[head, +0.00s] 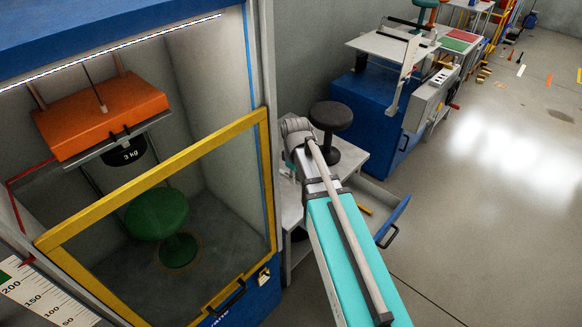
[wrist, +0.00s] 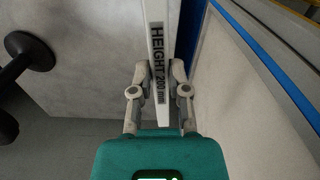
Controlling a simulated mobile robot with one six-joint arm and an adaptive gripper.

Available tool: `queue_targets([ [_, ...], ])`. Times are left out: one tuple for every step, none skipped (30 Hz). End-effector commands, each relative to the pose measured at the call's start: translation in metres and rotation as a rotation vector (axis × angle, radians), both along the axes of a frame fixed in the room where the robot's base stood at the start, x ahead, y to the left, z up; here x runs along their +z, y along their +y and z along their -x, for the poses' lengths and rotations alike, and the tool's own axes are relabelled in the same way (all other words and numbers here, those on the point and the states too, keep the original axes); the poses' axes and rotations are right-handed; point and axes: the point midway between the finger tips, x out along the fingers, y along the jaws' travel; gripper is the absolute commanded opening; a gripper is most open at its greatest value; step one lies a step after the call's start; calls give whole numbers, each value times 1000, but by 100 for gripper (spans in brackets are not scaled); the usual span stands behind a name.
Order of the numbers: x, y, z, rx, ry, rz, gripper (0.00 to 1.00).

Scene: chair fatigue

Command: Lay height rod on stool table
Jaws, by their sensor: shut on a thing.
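The height rod (wrist: 157,60) is a flat white bar with the black text "HEIGHT 200 mm", seen in the wrist view. My gripper (wrist: 158,85) is shut on it, one finger on each side, and the rod runs up out of the top of the view. The stool table is the pale grey table (head: 296,212) beside the cabinet in the head view, with a black round stool (head: 331,116) on it. Its pale top also shows in the wrist view (wrist: 85,60), with the stool (wrist: 30,52) at the left. In the head view my arm mostly hides the gripper.
The test cabinet with a yellow door frame (head: 152,180) stands left of the table; inside are a green stool (head: 157,212) and an orange weight block (head: 100,115). A blue-fronted drawer (head: 393,220) stands open right of the table.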

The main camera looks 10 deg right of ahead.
Motion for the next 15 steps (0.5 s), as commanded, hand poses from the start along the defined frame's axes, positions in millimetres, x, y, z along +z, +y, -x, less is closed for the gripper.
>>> queue_targets([
  [-18,0,-5,-8,0,0,0],
  [-23,0,-7,-13,0,0,0],
  [-29,0,-9,-20,0,0,0],
  [-34,-1,-11,-24,0,0,0],
  [-39,-1,-13,-29,0,0,0],
  [-45,-1,-15,-35,0,0,0],
  [-50,-1,-17,-39,0,0,0],
  [-55,-1,-19,-45,0,0,0],
  [-61,-1,-21,-51,0,0,0],
  [-66,-1,-23,-56,0,0,0],
  [-70,-2,-24,-60,0,0,0],
  [-76,-2,-26,-65,0,0,0],
  [-79,-2,-28,-69,0,0,0],
  [-83,-2,-29,-73,0,0,0],
  [-87,-2,-31,-78,0,0,0],
])
